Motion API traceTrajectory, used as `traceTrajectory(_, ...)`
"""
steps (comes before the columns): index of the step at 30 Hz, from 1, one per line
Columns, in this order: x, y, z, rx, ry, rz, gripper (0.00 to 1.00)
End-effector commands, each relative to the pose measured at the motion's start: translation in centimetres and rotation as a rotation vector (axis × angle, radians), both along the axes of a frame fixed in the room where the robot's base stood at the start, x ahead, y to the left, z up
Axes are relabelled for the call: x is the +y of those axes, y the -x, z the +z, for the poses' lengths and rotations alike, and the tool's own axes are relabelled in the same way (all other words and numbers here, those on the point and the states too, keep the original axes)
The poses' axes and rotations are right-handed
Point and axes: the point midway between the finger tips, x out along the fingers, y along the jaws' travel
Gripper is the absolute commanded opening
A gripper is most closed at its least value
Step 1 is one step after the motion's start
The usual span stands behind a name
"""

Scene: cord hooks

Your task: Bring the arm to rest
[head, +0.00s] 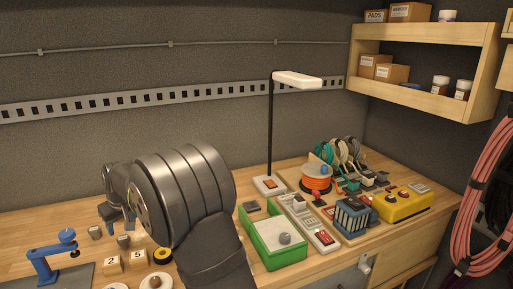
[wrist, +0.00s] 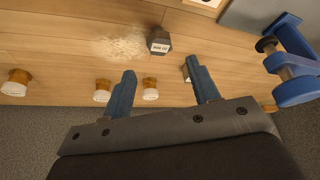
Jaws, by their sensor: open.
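My gripper (wrist: 161,68) shows in the wrist view with its two blue fingers spread wide apart. Nothing is held between them. The fingers are above the wooden bench (wrist: 50,48), near its edge. A small dark labelled block (wrist: 159,40) lies on the bench beyond the gap between the fingertips, apart from them. In the head view my arm's large dark links fill the lower middle, and the gripper end is mostly hidden behind them at the left.
Several amber jars with white tops (wrist: 17,82) stand near the bench edge. A blue stand (head: 56,255) is at the lower left. A green tray (head: 271,251), a lamp (head: 297,80) and a yellow box (head: 402,206) are on the right. Pink cords (head: 486,200) hang at far right.

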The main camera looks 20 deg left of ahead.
Motion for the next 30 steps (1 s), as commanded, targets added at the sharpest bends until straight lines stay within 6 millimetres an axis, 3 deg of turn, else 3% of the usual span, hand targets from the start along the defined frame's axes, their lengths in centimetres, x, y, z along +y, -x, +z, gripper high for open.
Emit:
traceTrajectory(14,3.4,-0.8,-8.7,0.001,0.002,0.0,0.55)
traceTrajectory(21,3.4,-0.9,-5.6,0.0,-0.001,0.0,0.55)
traceTrajectory(30,3.4,-0.9,-4.9,0.0,-0.001,0.0,0.55)
